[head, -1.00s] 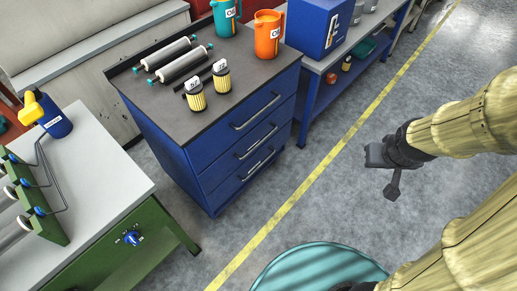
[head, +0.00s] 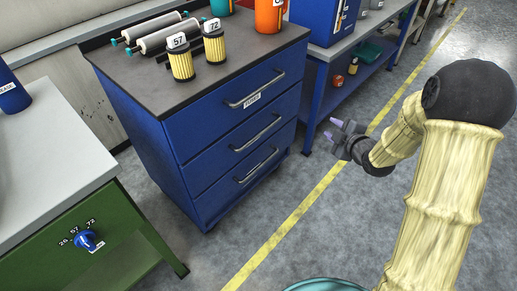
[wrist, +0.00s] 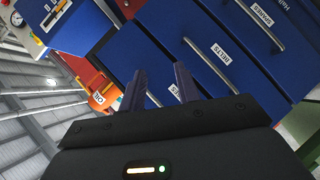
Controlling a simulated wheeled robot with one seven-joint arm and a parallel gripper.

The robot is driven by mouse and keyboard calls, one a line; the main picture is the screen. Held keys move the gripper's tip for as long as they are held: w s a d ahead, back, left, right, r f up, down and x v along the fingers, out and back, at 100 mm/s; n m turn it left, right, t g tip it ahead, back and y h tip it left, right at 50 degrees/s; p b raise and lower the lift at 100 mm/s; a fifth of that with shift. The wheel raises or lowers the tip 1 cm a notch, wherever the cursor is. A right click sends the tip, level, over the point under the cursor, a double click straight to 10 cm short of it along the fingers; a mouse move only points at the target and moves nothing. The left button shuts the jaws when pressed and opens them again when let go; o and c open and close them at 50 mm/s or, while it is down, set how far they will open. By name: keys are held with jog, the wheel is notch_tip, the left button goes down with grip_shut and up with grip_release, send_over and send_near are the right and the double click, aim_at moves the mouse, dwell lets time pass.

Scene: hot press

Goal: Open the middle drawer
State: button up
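The blue cabinet (head: 148,125) has three drawers, all closed flush. The middle drawer (head: 210,163) has a metal bar handle (head: 257,134), between the top drawer's handle (head: 256,91) and the bottom one's (head: 257,166). My gripper (head: 336,130) is right of the cabinet in the head view, apart from it, with its fingers pointing toward it. In the wrist view my gripper's two fingers (wrist: 158,85) are spread with nothing between them. Beyond them the blue drawer fronts, bar handles and white labels appear tilted.
Two yellow filters (head: 182,64), grey rollers (head: 168,36) and an orange jug (head: 270,14) stand on the cabinet. A green bench (head: 85,240) is at left, a blue-legged bench (head: 318,105) behind at right. Grey floor with a yellow line (head: 300,210) lies clear before the cabinet.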

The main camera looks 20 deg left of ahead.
aim_at(258, 134)
jog(key=s+a+f+n+g+y+b, duration=0.1)
jog(key=a+f+n+y+b, duration=0.3)
jog(key=f+b, duration=0.3)
jog(key=s+a+f+n+g+y+b, duration=0.2)
jog(key=a+f+n+y+b, duration=0.3)
jog(key=f, duration=0.5)
jog(key=n+y+b, duration=0.1)
jog(key=n+b, duration=0.1)
jog(key=b, duration=0.1)
jog(key=shift+s+a+f, duration=0.25)
jog(key=shift+s+f, duration=0.05)
jog(key=shift+f, duration=0.1)
jog(key=b+x, duration=0.5)
jog(key=x, duration=1.2)
jog(key=shift+a+r, duration=0.2)
grip_shut()
